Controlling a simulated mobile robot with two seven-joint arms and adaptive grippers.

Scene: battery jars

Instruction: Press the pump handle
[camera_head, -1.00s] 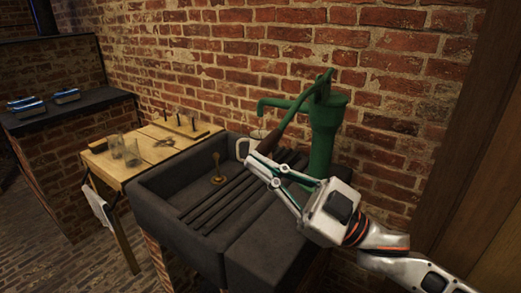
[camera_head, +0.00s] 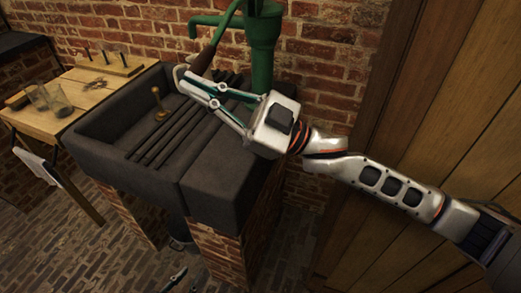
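The green pump (camera_head: 263,45) stands behind the sink at the top of the view, its top cut off by the frame edge. Its handle has a brown grip (camera_head: 205,59) that slants down to the left. My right gripper (camera_head: 188,78) is at the lower end of this grip, with its fingers beside it. Whether they press on the grip is hard to see. The pump's spout (camera_head: 207,20) points left over the sink. My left gripper (camera_head: 183,278) shows only as fingertips at the bottom edge. They look apart, with nothing between them.
The dark stone sink (camera_head: 225,180) has a slatted part and a brass plug piece (camera_head: 160,105). A wooden table (camera_head: 75,85) with glass jars (camera_head: 57,101) stands to the left. A wooden door (camera_head: 440,110) is at the right. The brick floor in front is mostly clear.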

